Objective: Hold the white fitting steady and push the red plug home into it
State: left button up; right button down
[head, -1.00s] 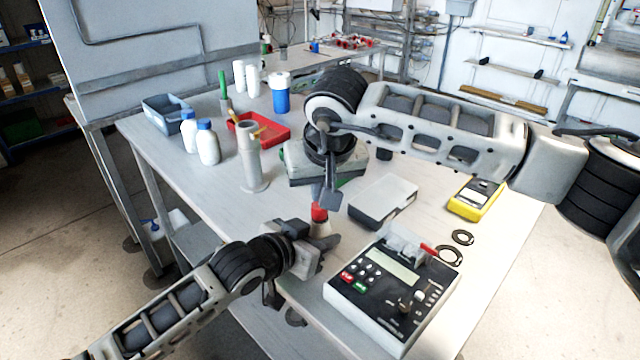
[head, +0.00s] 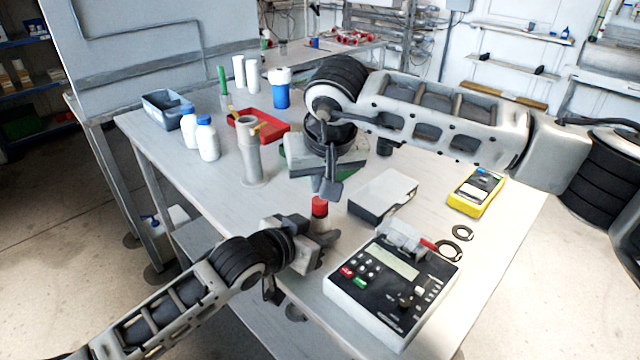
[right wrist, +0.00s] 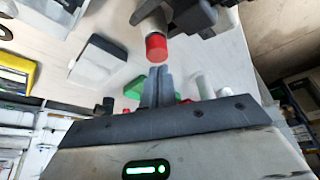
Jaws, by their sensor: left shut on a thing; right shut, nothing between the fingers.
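The red plug (head: 320,206) sits at the end of the white fitting (right wrist: 150,24), and also shows in the right wrist view (right wrist: 156,47). My left gripper (head: 318,243) is shut around the fitting and holds it upright above the table's near edge; its fingers hide much of the fitting in the head view. My right gripper (head: 329,197) is shut and empty, its fingertips just above and beside the plug. In the right wrist view the fingertips (right wrist: 160,72) point at the plug's end; I cannot tell whether they touch it. How deep the plug sits is unclear.
A control box (head: 392,285) stands close right of my left gripper. A grey-white case (head: 384,194), black rings (head: 452,248) and a yellow meter (head: 476,192) lie farther right. A grey cylinder (head: 251,150), white bottles (head: 207,141) and a red tray (head: 272,127) stand left.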

aim_at(320, 201)
jog(key=shift+r, duration=2.85)
pick_arm(q)
jog(key=o, duration=1.1)
jog(key=shift+c, duration=0.2)
